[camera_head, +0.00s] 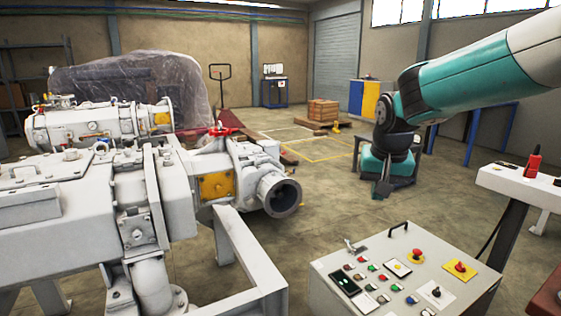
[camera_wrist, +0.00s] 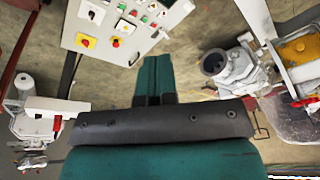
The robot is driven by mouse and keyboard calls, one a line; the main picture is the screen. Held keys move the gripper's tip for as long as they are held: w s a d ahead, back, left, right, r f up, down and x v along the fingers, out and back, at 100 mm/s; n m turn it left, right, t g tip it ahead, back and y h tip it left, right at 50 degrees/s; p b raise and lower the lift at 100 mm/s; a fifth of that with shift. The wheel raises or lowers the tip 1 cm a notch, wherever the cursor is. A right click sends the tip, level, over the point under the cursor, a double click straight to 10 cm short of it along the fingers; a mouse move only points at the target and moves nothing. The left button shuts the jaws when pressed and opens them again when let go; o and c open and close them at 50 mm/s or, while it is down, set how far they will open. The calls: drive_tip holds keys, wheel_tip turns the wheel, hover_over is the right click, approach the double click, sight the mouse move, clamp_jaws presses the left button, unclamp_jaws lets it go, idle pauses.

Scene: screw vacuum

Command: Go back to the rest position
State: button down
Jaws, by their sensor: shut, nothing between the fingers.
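My gripper (camera_head: 382,188) hangs from the teal and white arm at the right of the head view, pointing down. Its narrow fingers are shut with nothing seen between them. It is in open air, apart from the grey screw vacuum machine (camera_head: 60,225) at the left and from the control panel (camera_head: 400,275) at the front. In the wrist view, my gripper (camera_wrist: 154,90) shows at the centre over the floor. The panel (camera_wrist: 95,30) lies at the upper left of that view, and the machine's round pipe flange (camera_wrist: 216,63) at the right.
A red valve handle (camera_head: 222,131) sits on top of the machine. A white stand (camera_head: 525,183) with a red device is at the right edge. A wooden crate (camera_head: 322,109) stands far back. The floor between machine and arm is clear.

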drive_tip(key=s+a+n+g+y, duration=0.1)
drive_tip(key=s+a+n, duration=0.15)
drive_tip(key=s, duration=0.85)
drive_tip(key=s+a+n+g+y, duration=0.15)
drive_tip(key=s+n, duration=0.25)
drive_tip(key=s, duration=0.7)
drive_tip(key=s+a+n+g+y, duration=0.1)
drive_tip(key=s+a+n+y, duration=0.15)
drive_tip(key=s, duration=0.85)
wheel_tip(320, 180, up, 14)
drive_tip(key=p, duration=1.4)
drive_tip(key=shift+w+d+r+h, duration=0.2)
drive_tip(key=shift+w+d+h, duration=0.1)
drive_tip(key=shift+d, duration=0.05)
